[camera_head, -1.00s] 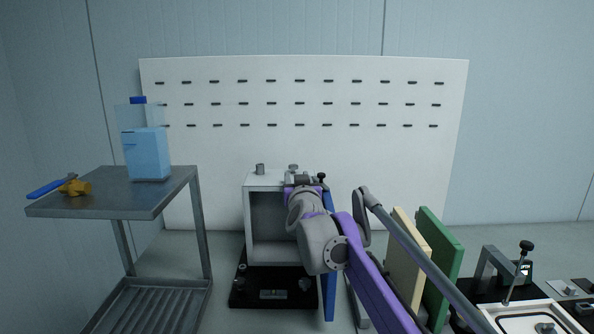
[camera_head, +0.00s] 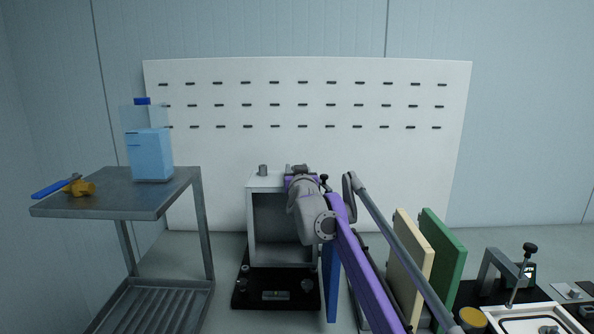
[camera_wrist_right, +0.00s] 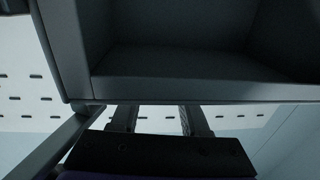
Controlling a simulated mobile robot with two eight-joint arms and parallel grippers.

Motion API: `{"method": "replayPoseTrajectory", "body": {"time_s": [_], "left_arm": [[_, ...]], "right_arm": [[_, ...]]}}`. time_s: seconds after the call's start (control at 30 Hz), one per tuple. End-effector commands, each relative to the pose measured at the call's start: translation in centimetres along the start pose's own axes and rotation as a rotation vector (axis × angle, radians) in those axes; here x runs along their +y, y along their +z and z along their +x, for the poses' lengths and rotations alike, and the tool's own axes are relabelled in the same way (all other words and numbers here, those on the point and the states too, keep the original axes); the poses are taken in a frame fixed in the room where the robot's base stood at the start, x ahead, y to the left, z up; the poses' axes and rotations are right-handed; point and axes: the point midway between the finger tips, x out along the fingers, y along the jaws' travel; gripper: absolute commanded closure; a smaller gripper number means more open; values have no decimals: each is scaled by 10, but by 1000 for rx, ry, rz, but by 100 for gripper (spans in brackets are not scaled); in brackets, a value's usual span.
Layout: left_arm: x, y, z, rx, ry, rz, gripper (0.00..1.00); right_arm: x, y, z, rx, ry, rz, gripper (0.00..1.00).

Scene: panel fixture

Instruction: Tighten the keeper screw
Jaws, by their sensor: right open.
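A grey open-fronted box (camera_head: 251,225) stands on a black base plate (camera_head: 243,292), with a blue door panel (camera_head: 331,285) at its right side. A grey knob (camera_head: 263,170) and a small dark knob (camera_head: 324,181) show at its top; I cannot tell which part is the keeper screw. My right gripper (camera_head: 298,168) is at the top right of the box, mostly hidden behind its own wrist. In the right wrist view its two fingers (camera_wrist_right: 160,115) are apart with nothing visible between them, close to the box edge (camera_wrist_right: 190,90). My left gripper is not in view.
A metal cart (camera_head: 120,205) at left holds a blue bottle (camera_head: 150,155) and a blue-handled yellow tool (camera_head: 80,188). Cream (camera_head: 402,255) and green (camera_head: 440,255) panels stand right of my arm. A white perforated board (camera_head: 400,90) is behind. A clamp fixture (camera_head: 500,270) is at right.

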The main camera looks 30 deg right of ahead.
Motion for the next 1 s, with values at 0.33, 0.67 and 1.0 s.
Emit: {"method": "replayPoseTrajectory", "body": {"time_s": [0.33,0.67,1.0], "left_arm": [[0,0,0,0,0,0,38],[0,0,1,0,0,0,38],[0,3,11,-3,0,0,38]], "right_arm": [[0,0,0,0,0,0,100],[-1,0,0,0,8,0,100],[-4,1,0,0,86,2,100]]}}
